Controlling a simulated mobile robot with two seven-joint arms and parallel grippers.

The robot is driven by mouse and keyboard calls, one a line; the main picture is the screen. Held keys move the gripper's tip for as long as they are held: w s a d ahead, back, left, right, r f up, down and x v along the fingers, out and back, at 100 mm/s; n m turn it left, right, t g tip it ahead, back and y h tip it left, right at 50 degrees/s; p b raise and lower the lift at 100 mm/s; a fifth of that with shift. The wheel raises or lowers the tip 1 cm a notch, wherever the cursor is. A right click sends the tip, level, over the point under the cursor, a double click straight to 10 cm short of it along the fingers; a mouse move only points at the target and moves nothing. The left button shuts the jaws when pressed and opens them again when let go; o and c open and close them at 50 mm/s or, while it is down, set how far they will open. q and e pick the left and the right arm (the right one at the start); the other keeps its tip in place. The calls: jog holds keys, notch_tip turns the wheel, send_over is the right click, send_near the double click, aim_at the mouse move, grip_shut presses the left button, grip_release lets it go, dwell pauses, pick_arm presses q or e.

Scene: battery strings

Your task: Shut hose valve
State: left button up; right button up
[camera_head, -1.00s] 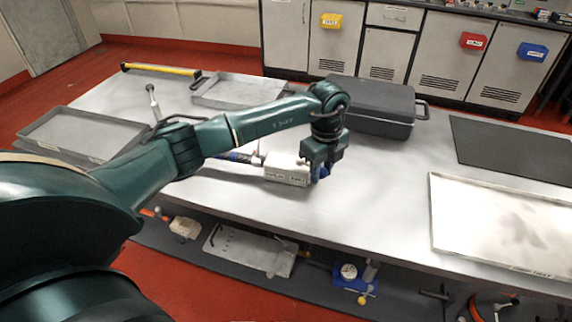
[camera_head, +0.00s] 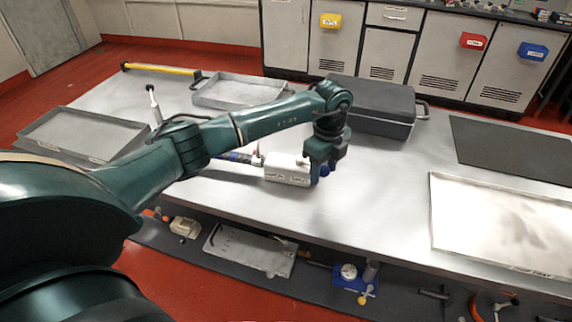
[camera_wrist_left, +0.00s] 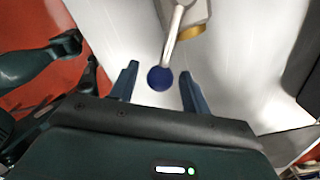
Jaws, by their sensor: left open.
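A pale box-shaped unit with labels (camera_head: 287,169) stands on the metal bench in the head view. A lever with a round blue knob (camera_wrist_left: 160,78) reaches from a pale body with a brass-coloured part (camera_wrist_left: 190,32) in the left wrist view. The blue knob also shows beside my gripper in the head view (camera_head: 325,170). My left gripper (camera_wrist_left: 157,82) is open, with its fingers on either side of the knob and visible gaps to both. In the head view my left gripper (camera_head: 319,174) is at the unit's right end. A dark hose (camera_head: 236,157) shows partly behind my arm. My right gripper is not in view.
A black case (camera_head: 372,105) stands just behind my gripper. Grey trays (camera_head: 240,90) lie at the back left, and a white tray (camera_head: 500,215) lies at the right. Bare bench top (camera_head: 390,190) lies between the unit and the white tray.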

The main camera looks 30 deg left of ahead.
pick_arm(q)
jog(key=shift+r+p, duration=2.85)
jog(key=shift+r, duration=0.75)
jog(key=shift+f, duration=0.1)
